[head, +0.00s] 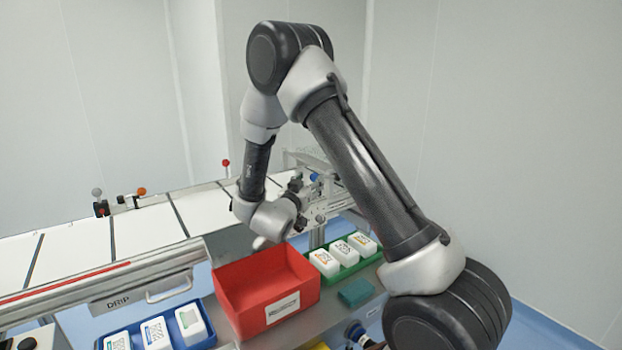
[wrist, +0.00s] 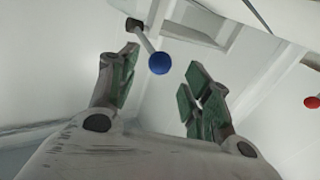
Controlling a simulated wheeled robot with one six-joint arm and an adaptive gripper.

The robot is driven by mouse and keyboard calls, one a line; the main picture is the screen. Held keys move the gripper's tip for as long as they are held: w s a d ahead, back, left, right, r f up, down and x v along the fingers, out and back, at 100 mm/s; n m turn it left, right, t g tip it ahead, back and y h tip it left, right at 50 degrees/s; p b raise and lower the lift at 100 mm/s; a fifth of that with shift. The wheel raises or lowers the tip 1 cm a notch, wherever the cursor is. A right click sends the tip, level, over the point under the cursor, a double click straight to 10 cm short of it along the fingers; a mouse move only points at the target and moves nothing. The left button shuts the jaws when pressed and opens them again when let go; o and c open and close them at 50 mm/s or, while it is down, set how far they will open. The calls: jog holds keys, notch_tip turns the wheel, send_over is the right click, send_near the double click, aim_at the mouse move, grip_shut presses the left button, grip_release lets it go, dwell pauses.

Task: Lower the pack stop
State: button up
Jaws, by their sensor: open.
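A lever with a blue ball knob (wrist: 159,63) on a grey rod shows in the wrist view, between the fingertips of my gripper (wrist: 163,72). My gripper is open, with green-padded fingers standing clear on both sides of the knob, and it holds nothing. How deep the knob sits between the fingers is hard to tell. In the head view the blue knob (head: 314,177) is just right of my gripper (head: 299,184), at the machine's far side. A red ball knob (head: 226,162) stands upright on a stalk behind the conveyor. No label shows which lever is the pack stop.
The conveyor (head: 145,232) with white web runs left; orange (head: 141,191) and grey (head: 97,192) knobs sit behind it. An empty red bin (head: 265,290) stands below my wrist, between a blue tray (head: 204,343) and a green tray (head: 345,272) of white packs.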

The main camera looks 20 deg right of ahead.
aim_at(313, 178)
jog(key=x, duration=0.5)
jog(key=shift+c, duration=0.5)
jog(key=shift+d, duration=0.1)
jog(key=c, duration=0.7)
grip_shut()
